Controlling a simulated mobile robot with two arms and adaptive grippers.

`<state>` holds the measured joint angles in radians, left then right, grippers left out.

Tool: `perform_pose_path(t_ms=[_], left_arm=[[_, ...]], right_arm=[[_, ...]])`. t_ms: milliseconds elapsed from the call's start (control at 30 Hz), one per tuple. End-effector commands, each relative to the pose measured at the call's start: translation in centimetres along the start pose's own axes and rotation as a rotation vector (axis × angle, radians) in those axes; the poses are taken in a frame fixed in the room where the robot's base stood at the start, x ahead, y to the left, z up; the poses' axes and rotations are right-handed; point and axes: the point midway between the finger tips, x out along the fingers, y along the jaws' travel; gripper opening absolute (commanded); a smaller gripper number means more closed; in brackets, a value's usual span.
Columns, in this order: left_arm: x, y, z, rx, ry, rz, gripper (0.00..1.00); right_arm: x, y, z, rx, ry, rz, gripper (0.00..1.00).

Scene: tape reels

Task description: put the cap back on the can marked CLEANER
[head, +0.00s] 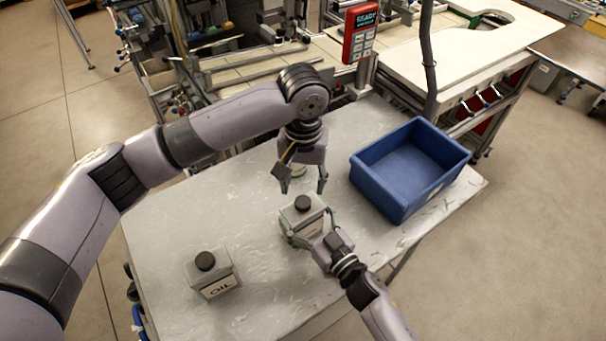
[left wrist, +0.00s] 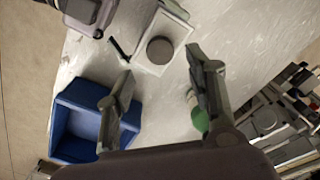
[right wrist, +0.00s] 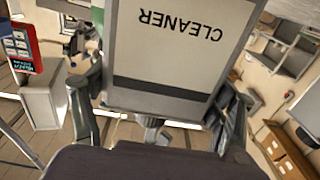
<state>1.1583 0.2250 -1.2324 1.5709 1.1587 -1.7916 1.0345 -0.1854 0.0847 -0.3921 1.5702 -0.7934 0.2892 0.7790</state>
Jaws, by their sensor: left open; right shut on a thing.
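The CLEANER can (head: 300,222) stands near the middle of the grey table, a pale square can; its label fills the right wrist view (right wrist: 185,55). A dark round cap (head: 302,202) is on its top and also shows in the left wrist view (left wrist: 160,50); whether it is fully seated I cannot tell. My right gripper (head: 308,232) is shut on the can's sides. My left gripper (head: 304,188) is open and empty, pointing down above and just behind the can, its fingers apart in the left wrist view (left wrist: 158,70).
An OIL can (head: 213,283) with a dark cap stands at front left. A blue bin (head: 410,190) stands at the right. A green and white item (left wrist: 198,118) is partly hidden behind a left finger. A red READY device (head: 360,32) is beyond the table.

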Motion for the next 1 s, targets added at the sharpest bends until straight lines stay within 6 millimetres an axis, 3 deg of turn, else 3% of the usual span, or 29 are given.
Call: perform_pose_path(t_ms=[200, 400, 800, 1000], left_arm=[[3.6, -0.1, 0.1, -0.001, -0.003, -0.002, 0.49], [5.8, -0.1, 0.0, -0.001, -0.002, -0.001, 0.49], [6.5, -0.1, 0.0, 0.0, 0.0, -0.001, 0.49], [6.5, -0.1, 0.0, 0.0, 0.0, -0.001, 0.36]], right_arm=[[0.0, 0.0, 0.0, 0.001, -0.001, 0.0, 0.01], [0.0, 0.0, 0.0, 0.001, -0.001, 0.0, 0.01], [0.0, 0.0, 0.0, 0.0, -0.001, 0.0, 0.01], [0.0, 0.0, 0.0, 0.0, -0.001, 0.0, 0.01]])
